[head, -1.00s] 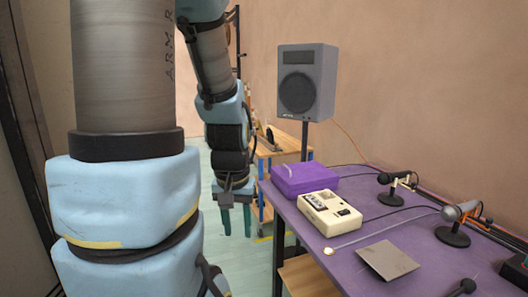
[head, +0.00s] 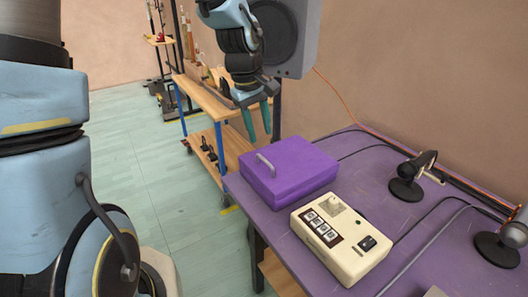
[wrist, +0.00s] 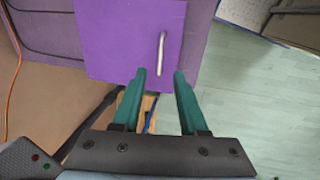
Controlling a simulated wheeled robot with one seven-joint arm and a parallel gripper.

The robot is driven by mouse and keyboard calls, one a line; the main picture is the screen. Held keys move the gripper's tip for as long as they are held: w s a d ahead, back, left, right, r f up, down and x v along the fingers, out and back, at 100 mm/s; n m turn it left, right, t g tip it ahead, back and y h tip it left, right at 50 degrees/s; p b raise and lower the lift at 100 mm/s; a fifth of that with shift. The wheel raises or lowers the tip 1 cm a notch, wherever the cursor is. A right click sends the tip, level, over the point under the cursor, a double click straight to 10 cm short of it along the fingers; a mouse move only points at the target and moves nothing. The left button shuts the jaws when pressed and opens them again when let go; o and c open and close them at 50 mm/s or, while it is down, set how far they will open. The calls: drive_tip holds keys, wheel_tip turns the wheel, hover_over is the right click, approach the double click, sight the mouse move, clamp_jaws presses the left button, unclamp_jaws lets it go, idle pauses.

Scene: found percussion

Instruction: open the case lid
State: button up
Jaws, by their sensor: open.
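The purple case (head: 300,165) lies on the purple table with its lid shut. A pale bar handle (head: 265,165) is on the lid, near its left side in the head view. The case (wrist: 115,40) and the handle (wrist: 161,53) also show in the wrist view, ahead of my fingertips. My gripper (head: 258,135) is open and empty, with two green fingers pointing down. In the head view it appears above and behind the case. In the wrist view my gripper (wrist: 160,75) has its fingertips near the handle's lower end, but I see no contact.
A cream box with buttons (head: 340,240) stands on the table close in front of the case. Microphones on stands (head: 410,175) and cables are at the right. A speaker (head: 285,35) is behind my gripper. A wooden cart (head: 205,100) stands at the back left, beside open floor.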

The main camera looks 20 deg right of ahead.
sight(266, 161)
drive_tip(key=f, duration=0.3)
drive_tip(key=d+f, duration=0.1)
drive_tip(key=f, duration=0.1)
drive_tip(key=f+p, duration=0.1)
drive_tip(key=f, duration=0.2)
drive_tip(key=shift+w+d+f, duration=0.15)
drive_tip(key=shift+d+f, duration=0.2)
drive_tip(key=shift+c, duration=0.2)
clamp_jaws()
idle(0.8)
